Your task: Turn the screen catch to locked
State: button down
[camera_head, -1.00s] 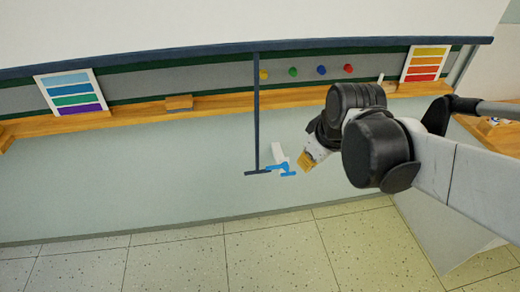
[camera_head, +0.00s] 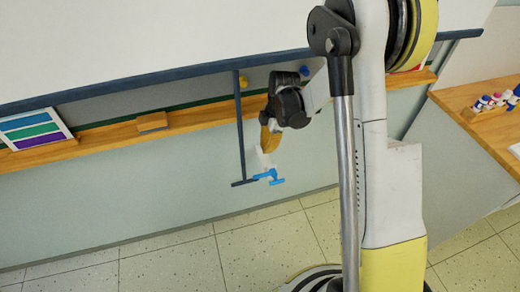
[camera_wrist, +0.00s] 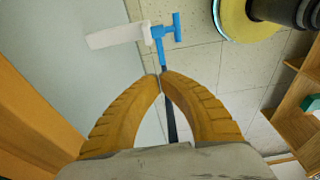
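The screen catch is a blue T-shaped handle (camera_head: 268,177) by a white plate (camera_head: 263,159), low in front of the pale wall under the ledge. In the wrist view the blue handle (camera_wrist: 163,42) and white plate (camera_wrist: 115,37) lie just beyond my fingertips. My gripper (camera_head: 265,148) points down above the catch; its orange fingertips (camera_wrist: 161,75) meet, with no clear gap. They overlap the end of the blue stem in the wrist view; I cannot tell whether they touch it. The dark blue pull bar (camera_head: 240,130) hangs from the screen's lower edge, left of my gripper.
The white screen (camera_head: 130,45) spans the top. A wooden ledge (camera_head: 100,134) runs along the wall with a wooden block (camera_head: 152,121) on it. A wooden table (camera_head: 480,125) with small bottles stands at the right. The floor (camera_head: 160,265) below is open.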

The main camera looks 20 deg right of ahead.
aim_at(259, 175)
jog(key=f+b, duration=0.1)
jog(key=f, duration=0.3)
jog(key=a+f+b, duration=0.1)
jog(key=f+b, duration=0.1)
jog(key=f, duration=0.2)
jog(key=a+f+b, duration=0.1)
jog(key=f+b, duration=0.1)
jog(key=f, duration=0.3)
jog(key=shift+s+a, duration=0.15)
jog(key=shift+a, duration=0.05)
